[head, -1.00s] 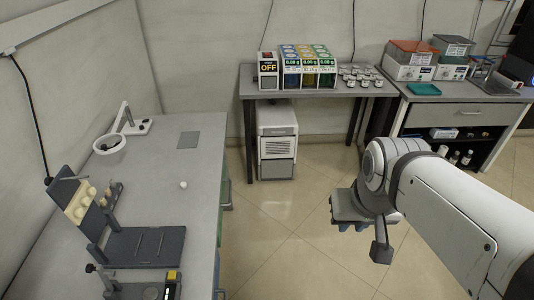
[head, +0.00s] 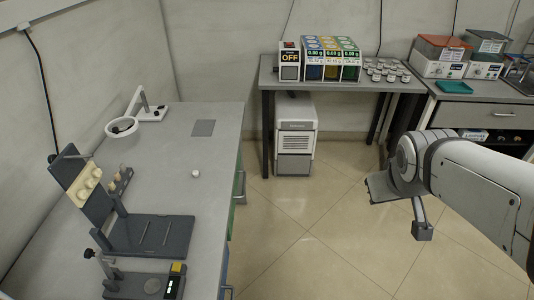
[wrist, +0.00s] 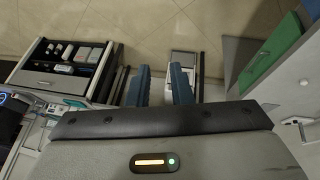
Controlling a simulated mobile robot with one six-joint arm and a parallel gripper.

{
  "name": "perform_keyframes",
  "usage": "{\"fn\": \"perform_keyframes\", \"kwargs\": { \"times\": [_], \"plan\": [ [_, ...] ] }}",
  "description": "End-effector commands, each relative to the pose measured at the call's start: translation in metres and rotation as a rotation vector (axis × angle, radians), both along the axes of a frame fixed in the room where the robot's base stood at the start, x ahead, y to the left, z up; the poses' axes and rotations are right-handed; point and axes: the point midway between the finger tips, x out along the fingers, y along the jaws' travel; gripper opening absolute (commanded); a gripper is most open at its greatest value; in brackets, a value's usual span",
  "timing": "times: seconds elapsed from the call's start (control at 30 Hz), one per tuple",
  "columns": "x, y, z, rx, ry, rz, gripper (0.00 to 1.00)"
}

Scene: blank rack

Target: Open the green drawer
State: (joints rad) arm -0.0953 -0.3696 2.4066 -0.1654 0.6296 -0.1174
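The green drawer front (wrist: 272,52) shows at the upper right of the wrist view, on the side of the workbench. In the head view only a thin green strip of it (head: 231,222) is visible along the bench's right side. It looks shut, though the head view shows it nearly edge-on. My gripper (wrist: 159,75) has its two blue fingers apart with nothing between them. In the head view my gripper (head: 382,188) hangs over the open floor, well to the right of the drawer, its fingers hidden.
The grey workbench (head: 215,150) carries a ring lamp (head: 122,127), a dark stand (head: 150,235) and a scale (head: 145,285). Bare tiled floor (head: 310,220) lies between bench and arm. A back table (head: 380,87) has a white cabinet (head: 295,135) below it.

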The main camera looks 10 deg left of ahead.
Motion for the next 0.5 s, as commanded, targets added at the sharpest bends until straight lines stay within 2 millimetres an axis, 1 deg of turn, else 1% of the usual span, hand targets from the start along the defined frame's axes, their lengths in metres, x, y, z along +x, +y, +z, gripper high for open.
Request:
{"fn": "perform_keyframes", "kwargs": {
  "times": [0.03, 0.07, 0.1, 0.17, 0.2, 0.27, 0.3, 0.37, 0.4, 0.47, 0.5],
  "plan": [
    [0.026, 0.006, -0.037, -0.046, -0.044, 0.086, 0.19],
    [0.042, 0.010, -0.046, -0.077, -0.077, 0.142, 0.19],
    [0.062, 0.016, -0.057, -0.117, -0.123, 0.216, 0.19],
    [0.092, 0.029, -0.074, -0.176, -0.189, 0.328, 0.19],
    [0.111, 0.038, -0.086, -0.214, -0.235, 0.404, 0.19],
    [0.137, 0.055, -0.104, -0.271, -0.303, 0.518, 0.19],
    [0.154, 0.068, -0.117, -0.305, -0.350, 0.592, 0.19],
    [0.177, 0.090, -0.138, -0.352, -0.420, 0.708, 0.19],
    [0.189, 0.106, -0.154, -0.385, -0.458, 0.800, 0.19],
    [0.212, 0.127, -0.172, -0.449, -0.549, 0.886, 0.19],
    [0.223, 0.144, -0.186, -0.484, -0.604, 0.957, 0.19]
  ]
}}
